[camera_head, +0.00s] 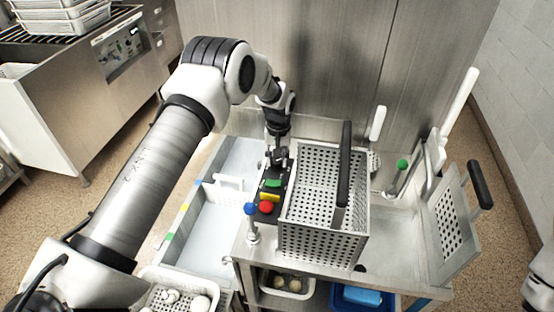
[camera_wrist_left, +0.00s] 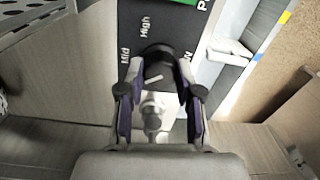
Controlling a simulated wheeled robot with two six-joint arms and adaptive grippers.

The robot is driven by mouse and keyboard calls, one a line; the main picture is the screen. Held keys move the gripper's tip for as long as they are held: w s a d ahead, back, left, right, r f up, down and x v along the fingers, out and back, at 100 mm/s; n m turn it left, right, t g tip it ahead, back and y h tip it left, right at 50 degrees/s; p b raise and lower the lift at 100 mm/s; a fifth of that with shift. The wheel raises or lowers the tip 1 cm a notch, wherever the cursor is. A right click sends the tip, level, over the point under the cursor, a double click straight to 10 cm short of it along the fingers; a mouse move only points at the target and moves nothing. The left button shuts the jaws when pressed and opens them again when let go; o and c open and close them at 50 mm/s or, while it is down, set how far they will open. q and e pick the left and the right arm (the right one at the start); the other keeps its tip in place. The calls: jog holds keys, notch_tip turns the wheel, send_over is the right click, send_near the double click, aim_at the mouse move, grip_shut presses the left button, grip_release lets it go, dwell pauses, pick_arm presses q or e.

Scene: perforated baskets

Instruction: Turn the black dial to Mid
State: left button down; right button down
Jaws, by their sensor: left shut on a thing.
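The black dial (camera_wrist_left: 157,62) sits on a black panel in the left wrist view, with a short white line on it. The label Mid (camera_wrist_left: 125,58) is to its left, High (camera_wrist_left: 145,27) is above it, and a label at its right is mostly hidden by a finger. I cannot tell surely which label the white line points to. My left gripper (camera_wrist_left: 157,84) is shut on the dial, one finger on each side. In the head view my left gripper (camera_head: 278,154) is at the far end of the control box (camera_head: 283,180) and hides the dial. My right gripper is not in view.
Green, yellow and red buttons (camera_head: 267,208) are on the box. A perforated basket (camera_head: 322,244) with a black handle stands close at its right. A blue-knobbed tap (camera_head: 251,210) stands in front, a white basin (camera_head: 212,222) lies left, and a metal wall rises behind.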

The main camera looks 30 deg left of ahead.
aim_at(278, 161)
pick_arm(q)
jog(key=m, duration=0.6)
jog(key=shift+m+b, duration=0.35)
jog(key=shift+m, duration=0.05)
dwell(0.3)
jog(key=c, duration=0.8)
grip_release()
jog(key=shift+f, duration=0.1)
jog(key=shift+o, duration=0.2)
notch_tip(278, 161, up, 12)
jog(key=shift+d, duration=0.2)
